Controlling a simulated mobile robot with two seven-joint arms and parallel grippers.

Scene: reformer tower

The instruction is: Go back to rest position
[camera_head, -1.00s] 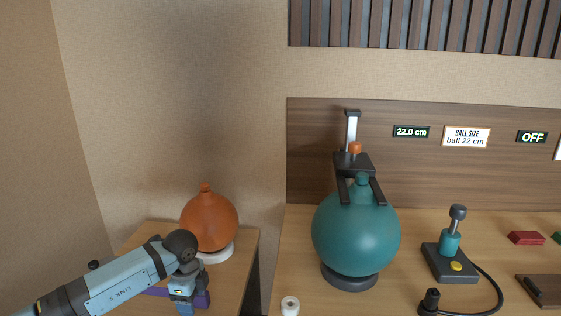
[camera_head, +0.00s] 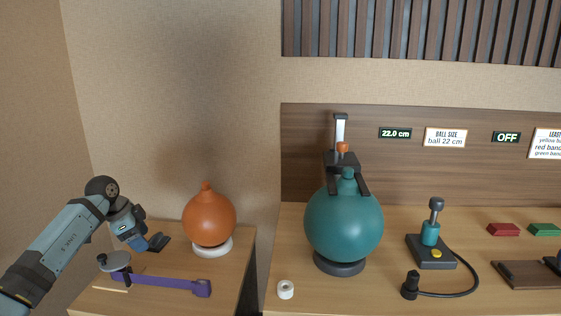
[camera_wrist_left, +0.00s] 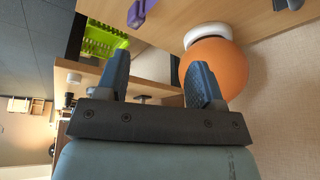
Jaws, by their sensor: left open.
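My left gripper (camera_head: 150,243) is above the left part of the small side table, left of the orange ball (camera_head: 209,221). In the left wrist view its two fingers (camera_wrist_left: 160,82) stand apart with nothing between them. The orange ball sits on a white ring base and also shows in the left wrist view (camera_wrist_left: 222,66), beyond the right finger. My right gripper does not show.
A teal ball (camera_head: 343,225) stands on a dark base under a black forked gauge (camera_head: 343,160) on the main table. A hand pump (camera_head: 431,245) with a black hose, a white roll (camera_head: 285,289), and red (camera_head: 503,229) and green (camera_head: 543,229) blocks are there too. A gap separates the tables.

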